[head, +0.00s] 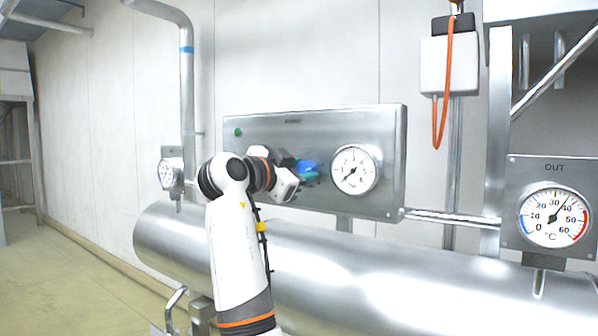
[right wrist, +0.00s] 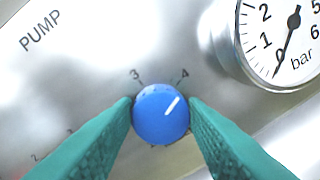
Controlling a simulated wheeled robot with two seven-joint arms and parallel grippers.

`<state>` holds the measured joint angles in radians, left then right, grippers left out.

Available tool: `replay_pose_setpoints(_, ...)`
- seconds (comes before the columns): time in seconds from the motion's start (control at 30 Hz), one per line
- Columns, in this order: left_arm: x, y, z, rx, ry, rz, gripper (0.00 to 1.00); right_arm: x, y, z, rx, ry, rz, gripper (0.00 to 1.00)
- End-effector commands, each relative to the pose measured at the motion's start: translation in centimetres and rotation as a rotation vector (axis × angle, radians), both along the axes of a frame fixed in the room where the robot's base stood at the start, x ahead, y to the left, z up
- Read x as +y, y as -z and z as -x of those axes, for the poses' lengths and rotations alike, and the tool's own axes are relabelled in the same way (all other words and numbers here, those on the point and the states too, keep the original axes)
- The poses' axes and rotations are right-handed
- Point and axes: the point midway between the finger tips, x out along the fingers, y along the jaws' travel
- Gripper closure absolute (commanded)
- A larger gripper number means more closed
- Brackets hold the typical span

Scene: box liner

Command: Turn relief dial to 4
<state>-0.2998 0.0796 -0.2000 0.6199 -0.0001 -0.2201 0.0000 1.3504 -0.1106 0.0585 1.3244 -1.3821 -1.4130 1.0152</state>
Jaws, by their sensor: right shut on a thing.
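A blue round dial (right wrist: 161,114) with a white pointer line sits on the metal panel (head: 262,141). In the right wrist view the line points up and right, close to the mark by the 4 and slightly clockwise of it; the 3 is to its left. My right gripper (right wrist: 161,110) is shut on the dial, with one teal finger at each side. In the head view my right gripper (head: 299,174) reaches the panel left of the gauge, mostly covering the dial. The dial's own name is not readable; the word PUMP shows at upper left in the wrist view. My left gripper is out of view.
A bar pressure gauge (head: 355,169) stands out from the panel close right of my gripper; its needle is near 0. A large horizontal metal tank (head: 400,285) runs below the panel. A temperature gauge (head: 553,217) is at the right. An orange cable (head: 439,125) hangs above right.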

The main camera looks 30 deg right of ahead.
Motion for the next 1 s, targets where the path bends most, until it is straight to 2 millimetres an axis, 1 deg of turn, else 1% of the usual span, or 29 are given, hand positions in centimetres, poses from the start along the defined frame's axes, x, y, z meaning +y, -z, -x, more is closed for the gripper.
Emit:
replay_pose_setpoints(0.03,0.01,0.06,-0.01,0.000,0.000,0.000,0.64,0.02,0.49,-0.11,0.003,0.000,-0.012,0.84)
replay_pose_setpoints(0.47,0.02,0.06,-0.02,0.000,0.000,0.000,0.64,0.02,0.50,-0.12,-0.003,-0.001,-0.014,0.84)
replay_pose_setpoints(0.5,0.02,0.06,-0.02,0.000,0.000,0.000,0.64,0.02,0.50,-0.12,-0.002,0.000,-0.015,0.57)
replay_pose_setpoints(0.57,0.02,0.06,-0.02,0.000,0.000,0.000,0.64,0.02,0.47,-0.12,-0.003,0.000,-0.013,0.47)
replay_pose_setpoints(0.6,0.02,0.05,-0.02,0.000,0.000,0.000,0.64,0.02,0.42,-0.11,-0.004,-0.001,-0.012,0.40)
replay_pose_setpoints(0.87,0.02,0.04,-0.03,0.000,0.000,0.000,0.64,0.02,0.18,-0.03,-0.008,0.000,-0.007,0.40)
replay_pose_setpoints(1.0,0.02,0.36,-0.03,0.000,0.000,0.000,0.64,0.79,0.21,0.20,-0.009,-0.002,-0.007,0.40)
